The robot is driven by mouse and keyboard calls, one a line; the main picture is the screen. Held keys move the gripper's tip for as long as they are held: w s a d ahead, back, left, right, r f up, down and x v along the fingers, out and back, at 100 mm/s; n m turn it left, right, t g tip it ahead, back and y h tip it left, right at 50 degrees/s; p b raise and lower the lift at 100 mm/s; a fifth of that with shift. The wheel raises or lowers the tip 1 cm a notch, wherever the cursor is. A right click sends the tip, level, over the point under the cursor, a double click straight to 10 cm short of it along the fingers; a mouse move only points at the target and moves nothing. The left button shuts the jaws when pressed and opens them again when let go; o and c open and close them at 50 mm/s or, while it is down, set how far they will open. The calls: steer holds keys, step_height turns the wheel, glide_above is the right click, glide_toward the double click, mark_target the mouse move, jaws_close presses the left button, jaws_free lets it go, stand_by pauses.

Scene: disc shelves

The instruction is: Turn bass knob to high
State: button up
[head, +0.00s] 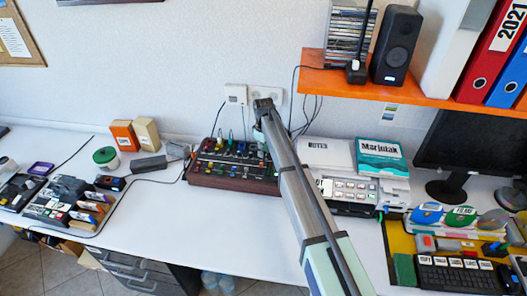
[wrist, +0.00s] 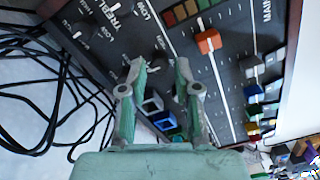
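The mixer (head: 232,168) is a dark panel with wooden sides and many small knobs, lying on the white desk. In the wrist view its panel (wrist: 222,72) shows the label TREBLE, two LOW labels, round black knobs and slider tracks. My gripper (wrist: 157,68) is over the panel with its two green fingers apart. A dark knob (wrist: 156,66) shows in the gap between the fingertips; its label is hidden, so I cannot tell whether it is the bass knob. I cannot tell whether the fingers touch it. In the head view my arm hides the mixer's right end.
Black cables (wrist: 50,85) run beside the panel. The orange shelf (head: 430,95) with a speaker (head: 397,46) is up to the right. The desk left of the mixer is partly clear.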

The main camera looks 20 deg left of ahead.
steer(key=shift+f, duration=0.9)
jaws_close()
